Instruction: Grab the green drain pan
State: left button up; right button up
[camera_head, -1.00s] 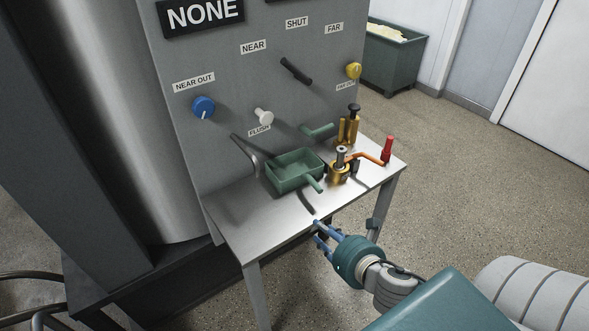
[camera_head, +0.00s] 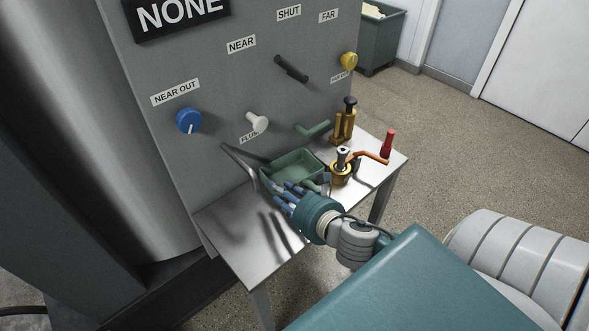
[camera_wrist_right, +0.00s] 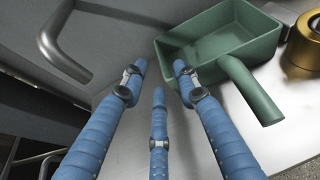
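The green drain pan (camera_head: 292,165) sits on the small metal table against the grey panel. It is an open rectangular tray with a stub handle, which points toward the lower right in the right wrist view (camera_wrist_right: 249,88). My right gripper (camera_head: 287,190) is at the pan's near side in the head view, its blue fingers overlapping the pan's near wall. In the right wrist view the fingers (camera_wrist_right: 160,80) are spread and empty. The right-hand finger is close to the pan's corner; contact cannot be told. The handle lies outside the fingers. My left gripper is not in view.
A bent grey pipe (camera_head: 240,163) stands left of the pan. A green lever (camera_head: 313,128) juts from the panel above. The table's left part (camera_head: 225,225) is clear.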

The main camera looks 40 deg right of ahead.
jog(key=shift+w+f, duration=0.15)
jog(key=shift+w, duration=0.25)
jog(key=x, duration=0.5)
jog(key=shift+p, duration=0.4)
jog(key=shift+w+f, duration=0.15)
jog(key=shift+w, duration=0.05)
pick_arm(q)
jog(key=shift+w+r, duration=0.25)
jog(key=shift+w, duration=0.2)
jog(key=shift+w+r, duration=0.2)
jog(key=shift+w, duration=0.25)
pick_arm(e)
grip_shut()
